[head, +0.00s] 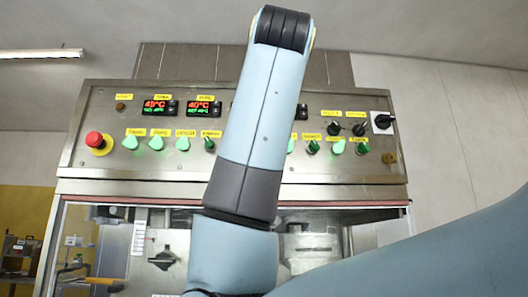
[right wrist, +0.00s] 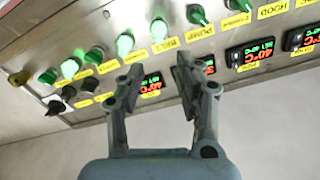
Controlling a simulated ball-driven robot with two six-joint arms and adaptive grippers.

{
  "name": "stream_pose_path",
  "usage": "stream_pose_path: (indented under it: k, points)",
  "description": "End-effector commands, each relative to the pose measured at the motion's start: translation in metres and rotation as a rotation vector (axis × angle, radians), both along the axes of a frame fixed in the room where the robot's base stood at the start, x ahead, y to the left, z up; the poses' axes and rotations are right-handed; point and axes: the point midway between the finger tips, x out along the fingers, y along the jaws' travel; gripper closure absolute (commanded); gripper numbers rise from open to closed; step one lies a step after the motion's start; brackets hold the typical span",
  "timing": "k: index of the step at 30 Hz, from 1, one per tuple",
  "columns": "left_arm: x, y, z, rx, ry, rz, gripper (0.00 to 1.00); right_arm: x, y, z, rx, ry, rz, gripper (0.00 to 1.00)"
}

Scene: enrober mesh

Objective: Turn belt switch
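The control panel (head: 225,181) carries a row of green rotary switches with yellow labels. Green switches show left of my right arm (head: 262,120) in the head view, such as one (head: 130,142), and right of it, such as another (head: 338,147). No contact is visible. My arm hides the panel's middle in the head view. My left gripper is not in view.
A red emergency stop (head: 96,140) sits at the panel's left end. Temperature displays (head: 160,107) are above the switches. Black knobs (head: 359,129) and a black main switch (head: 383,121) are at the right. A glazed machine cabinet (head: 350,212) lies below.

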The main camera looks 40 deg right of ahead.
Motion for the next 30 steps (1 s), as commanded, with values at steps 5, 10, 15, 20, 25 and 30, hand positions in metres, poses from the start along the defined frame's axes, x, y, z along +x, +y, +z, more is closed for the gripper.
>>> stream_pose_path:
  k: [5,10,15,20,25,30]
  points:
    - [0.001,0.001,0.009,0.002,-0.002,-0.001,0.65,0.026,-0.018,0.002,-0.005,0.007,-0.007,0.65]
    - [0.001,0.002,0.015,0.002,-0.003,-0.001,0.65,0.055,-0.036,0.003,-0.004,0.006,-0.005,0.65]
    - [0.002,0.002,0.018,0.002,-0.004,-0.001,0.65,0.077,-0.048,0.002,-0.001,0.005,-0.002,0.65]
    - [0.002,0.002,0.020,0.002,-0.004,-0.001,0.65,0.085,-0.053,0.001,0.000,0.004,-0.001,0.65]
    - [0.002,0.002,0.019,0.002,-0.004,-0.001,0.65,0.086,-0.053,0.000,0.001,0.003,0.000,0.65]
    - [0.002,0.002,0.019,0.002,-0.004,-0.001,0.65,0.086,-0.053,0.000,0.001,0.003,0.000,0.76]
